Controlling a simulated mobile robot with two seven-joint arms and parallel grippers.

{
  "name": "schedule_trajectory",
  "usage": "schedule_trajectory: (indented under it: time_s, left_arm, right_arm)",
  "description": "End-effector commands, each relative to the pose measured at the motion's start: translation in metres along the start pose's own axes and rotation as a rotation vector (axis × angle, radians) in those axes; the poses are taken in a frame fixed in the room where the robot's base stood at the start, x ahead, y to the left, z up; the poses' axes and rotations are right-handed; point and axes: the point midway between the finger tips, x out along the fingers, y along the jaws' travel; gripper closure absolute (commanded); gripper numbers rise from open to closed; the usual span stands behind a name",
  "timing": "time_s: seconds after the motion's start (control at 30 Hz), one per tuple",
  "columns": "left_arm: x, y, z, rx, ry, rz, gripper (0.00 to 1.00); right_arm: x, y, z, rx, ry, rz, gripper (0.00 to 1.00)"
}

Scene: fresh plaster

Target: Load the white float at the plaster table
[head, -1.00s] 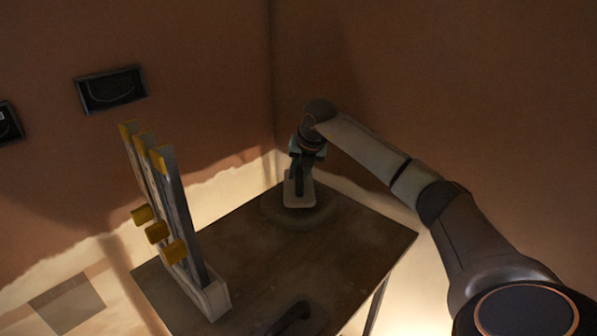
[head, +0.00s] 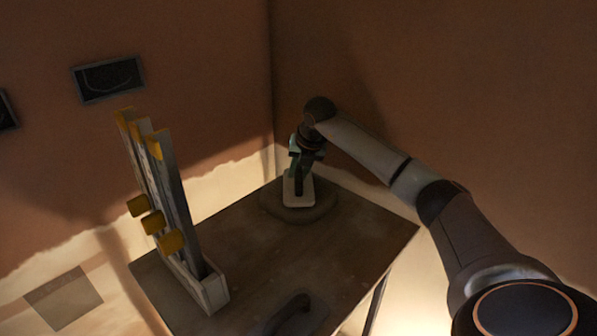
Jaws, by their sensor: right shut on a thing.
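The white float (head: 308,197) is at the far corner of the plaster table (head: 355,240), with its dark handle upright. My right gripper (head: 300,170) is above it, shut on its handle. The float is over a low round grey-brown heap of plaster (head: 325,206); whether its face touches the heap is hard to tell. My left gripper is out of view.
A rack of upright long grey tools with yellow ends (head: 209,288) stands at the table's left edge. Another dark handle (head: 290,314) shows at the near edge. Brown walls close in the far corner. The table's middle is clear.

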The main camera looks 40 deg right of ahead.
Motion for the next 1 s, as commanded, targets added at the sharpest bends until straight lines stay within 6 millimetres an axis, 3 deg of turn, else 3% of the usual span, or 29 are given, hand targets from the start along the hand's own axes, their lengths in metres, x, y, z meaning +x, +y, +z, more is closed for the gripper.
schedule_trajectory:
  time_s: [1.0]
  left_arm:
    - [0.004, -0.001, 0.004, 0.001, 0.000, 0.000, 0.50]
  right_arm:
    - [0.010, -0.002, -0.004, 0.000, -0.001, 0.000, 1.00]
